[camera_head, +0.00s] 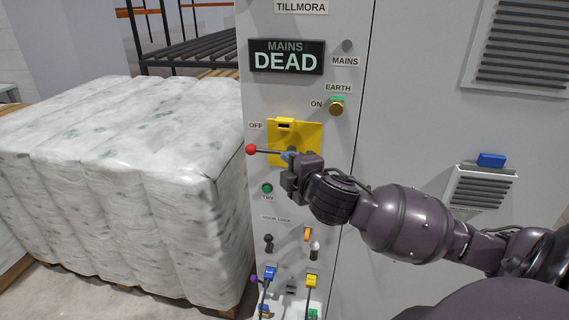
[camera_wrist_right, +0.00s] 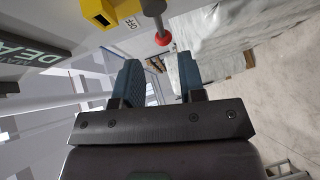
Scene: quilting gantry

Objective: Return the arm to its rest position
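My right gripper (camera_head: 288,157) is in front of the grey cabinet, at the yellow switch plate (camera_head: 309,131). A dark lever with a red knob (camera_head: 251,149) sticks out to the left from the plate, toward the OFF label. In the right wrist view my right gripper (camera_wrist_right: 160,75) has its two blue fingers apart with nothing between them. The red knob (camera_wrist_right: 163,38) shows just beyond the fingertips there, and the yellow plate (camera_wrist_right: 100,12) is at the top. In the head view the gripper covers part of the lever. My left gripper is in neither view.
A display (camera_head: 286,57) reads MAINS DEAD. Below the plate are a green button (camera_head: 267,188), small switches and plugged cables with blue (camera_head: 270,272) and yellow (camera_head: 311,280) connectors. A wrapped white stack (camera_head: 120,170) stands close on the left. A blue-topped vent box (camera_head: 490,160) is on the right.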

